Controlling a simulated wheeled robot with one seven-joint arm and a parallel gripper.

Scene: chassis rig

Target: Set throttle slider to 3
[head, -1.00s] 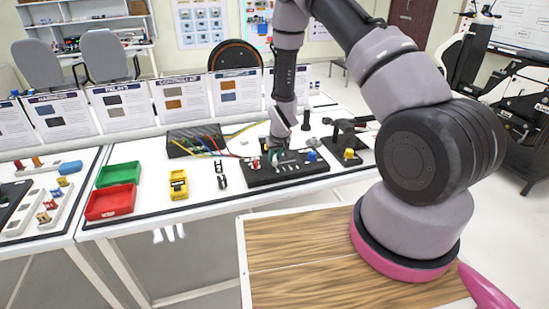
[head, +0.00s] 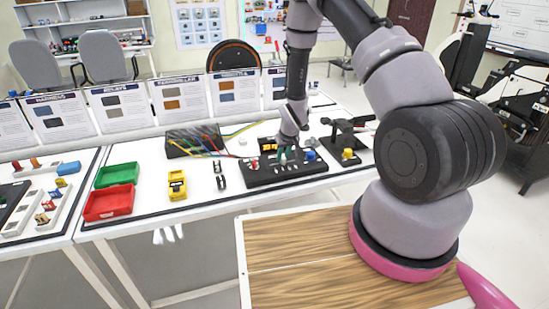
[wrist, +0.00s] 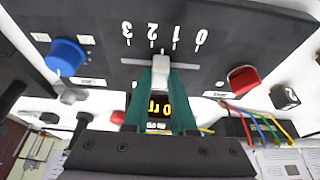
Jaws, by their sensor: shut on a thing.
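The black control panel (head: 262,178) lies on the white table, with my gripper (head: 287,158) down over it. In the wrist view the panel (wrist: 100,60) appears upside down, its scale reading 3, 2, 1, 0 from left to right. The pale throttle slider knob (wrist: 161,64) is between the green fingertips of my gripper (wrist: 160,80), which is shut on it. The knob is close to the 2 mark, slightly towards the 1 side. An orange digital display (wrist: 160,106) shows between the fingers, partly hidden.
A blue knob (wrist: 66,56) and a red knob (wrist: 243,79) flank the slider. A box with coloured wires (head: 195,141) stands behind the panel. A yellow meter (head: 177,185), a red bin (head: 108,203) and a green bin (head: 117,174) are to the left.

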